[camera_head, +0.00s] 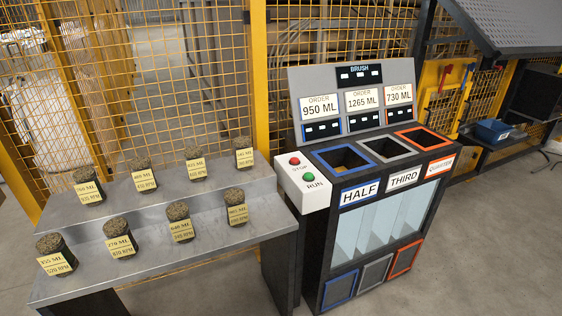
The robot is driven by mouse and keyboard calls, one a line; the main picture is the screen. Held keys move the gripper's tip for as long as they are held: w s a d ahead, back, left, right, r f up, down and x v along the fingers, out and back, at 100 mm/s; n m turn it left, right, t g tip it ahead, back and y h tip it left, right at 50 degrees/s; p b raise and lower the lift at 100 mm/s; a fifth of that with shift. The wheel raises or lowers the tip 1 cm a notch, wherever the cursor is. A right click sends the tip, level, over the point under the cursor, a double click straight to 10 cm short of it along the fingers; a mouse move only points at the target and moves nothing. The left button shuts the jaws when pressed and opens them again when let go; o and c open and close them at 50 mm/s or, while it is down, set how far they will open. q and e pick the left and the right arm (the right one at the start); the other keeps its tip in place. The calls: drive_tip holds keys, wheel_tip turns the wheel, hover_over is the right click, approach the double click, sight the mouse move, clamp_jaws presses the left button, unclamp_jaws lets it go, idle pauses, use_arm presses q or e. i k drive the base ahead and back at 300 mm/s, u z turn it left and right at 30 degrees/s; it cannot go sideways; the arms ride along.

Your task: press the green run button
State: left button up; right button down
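The green run button (309,177) sits on a white control box (303,190) at the left end of the dark machine, with the label RUN beside it. A red stop button (294,161) is just above it on the same box, labelled STOP. Nothing covers either button. Neither of my grippers shows in the head view.
The machine has three top openings labelled HALF (359,192), THIRD (404,179) and QUARTER (440,167), below order signs. A two-step metal bench (190,240) with several labelled dark cups stands to the left. Yellow mesh fencing (200,80) is behind. Grey floor (470,260) is clear at right.

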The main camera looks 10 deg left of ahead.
sight(308, 176)
drive_tip(key=u, duration=0.6)
drive_tip(key=i, duration=0.9)
drive_tip(key=u, duration=0.6)
